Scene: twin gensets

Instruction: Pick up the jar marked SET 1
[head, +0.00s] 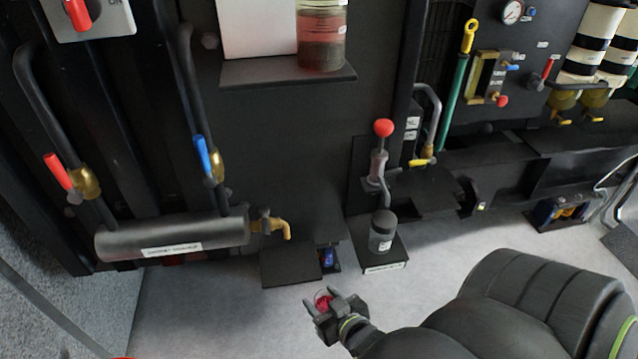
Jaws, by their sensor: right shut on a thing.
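A dark-capped jar (382,232) with a small pale label stands on a small black shelf right of centre. Its label is too small to read. A larger clear jar (321,42) with reddish contents over a dark layer stands on a ledge at the top centre; its marking is not readable either. My right gripper (322,300) is at the lower centre, over the pale floor, below and left of the dark-capped jar and apart from it. It is shut on a small red thing (323,301), mostly hidden between the fingers. My left gripper is not in view.
A horizontal black cylinder (175,238) with a brass tap (272,225) is at the left, below red and blue valve levers. A red-knobbed hand pump (381,150) rises behind the dark-capped jar. Pale floor (225,310) lies clear in front.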

